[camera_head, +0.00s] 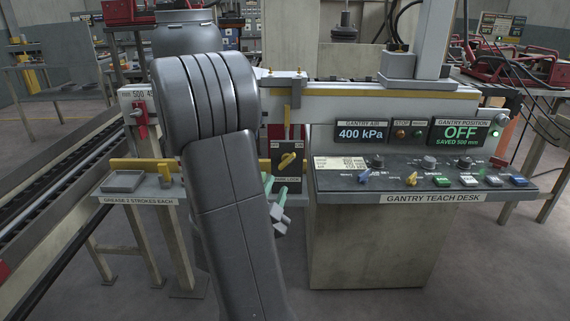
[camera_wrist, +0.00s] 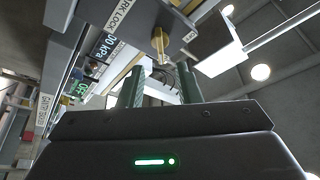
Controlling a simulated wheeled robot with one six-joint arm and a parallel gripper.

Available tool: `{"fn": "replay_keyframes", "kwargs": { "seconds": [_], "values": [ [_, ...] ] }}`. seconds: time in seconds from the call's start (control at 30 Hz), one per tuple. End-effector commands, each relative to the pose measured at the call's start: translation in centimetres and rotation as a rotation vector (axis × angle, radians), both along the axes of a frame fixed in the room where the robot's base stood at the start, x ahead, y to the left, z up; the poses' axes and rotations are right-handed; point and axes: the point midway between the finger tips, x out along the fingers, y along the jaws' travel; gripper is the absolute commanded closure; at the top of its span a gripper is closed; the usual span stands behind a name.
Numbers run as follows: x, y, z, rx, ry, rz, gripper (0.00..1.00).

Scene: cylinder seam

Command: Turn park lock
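The park lock is a dark box (camera_head: 296,150) with a yellow knob (camera_head: 287,160) on its front, and the knob's handle looks tilted. The PARK LOCK label under the knob is partly covered by my gripper. In the wrist view the yellow knob (camera_wrist: 159,40) lies just beyond the fingertips, roughly in line with the gap between them. My gripper (camera_head: 276,186) is just below and in front of the box. Its two green fingers stand apart with nothing between them, as the wrist view of the gripper (camera_wrist: 161,75) also shows. The knob looks apart from the fingers.
The gantry teach desk (camera_head: 420,185) with knobs and buttons stands right of the lock. Its display (camera_head: 460,132) reads OFF, SAVED 500 mm; the air display (camera_head: 362,133) reads 400 kPa. A yellow bar (camera_head: 140,164) and small tray (camera_head: 123,181) are at left. My arm hides the middle.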

Motion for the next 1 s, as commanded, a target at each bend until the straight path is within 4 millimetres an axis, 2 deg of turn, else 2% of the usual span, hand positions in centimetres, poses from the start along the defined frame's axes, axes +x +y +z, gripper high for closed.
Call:
{"fn": "replay_keyframes", "kwargs": {
  "seconds": [0.2,0.4,0.6,0.87,1.0],
  "values": [
    [4.0,-1.3,1.4,0.001,0.000,-0.004,0.69],
    [6.9,-2.1,2.2,0.000,-0.001,-0.002,0.69],
    [8.0,-2.4,2.4,0.000,0.000,0.001,0.69],
    [8.1,-2.4,2.4,0.000,0.000,0.001,0.69],
    [8.1,-2.4,2.4,0.000,0.001,0.001,0.95]
  ]
}}
